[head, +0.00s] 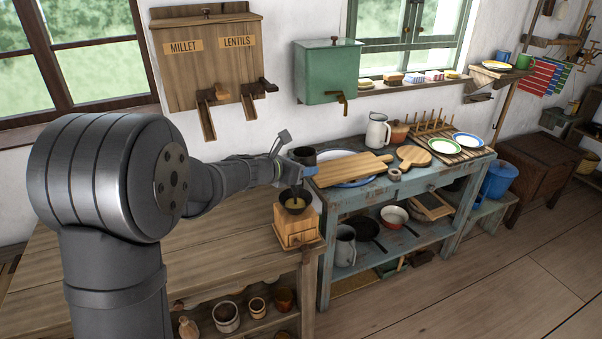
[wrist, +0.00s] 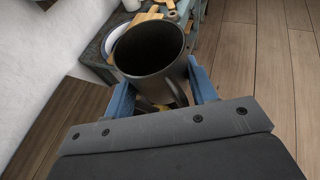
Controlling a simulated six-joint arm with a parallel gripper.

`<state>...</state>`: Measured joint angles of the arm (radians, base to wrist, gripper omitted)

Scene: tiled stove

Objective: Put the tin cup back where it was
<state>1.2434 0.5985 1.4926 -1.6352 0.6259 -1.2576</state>
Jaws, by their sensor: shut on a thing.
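The tin cup (wrist: 152,75) is dark grey with a handle and an open top. In the wrist view it sits between the two blue fingers of my gripper (wrist: 160,98), which is shut on it, and its inside looks empty and dark. In the head view the cup (head: 303,156) shows at the end of my arm, partly hidden by my gripper (head: 292,170). It is roughly upright, above the gap between the wooden bench and the blue table. From these views I cannot tell how high it is.
A wooden grinder (head: 296,228) with a dark bowl stands below my gripper on the bench (head: 225,240). The blue table (head: 375,197) holds a cutting board (head: 350,170), a white jug (head: 378,131) and a plate rack. A green tank (head: 327,72) and a millet-and-lentils dispenser (head: 203,70) hang on the wall.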

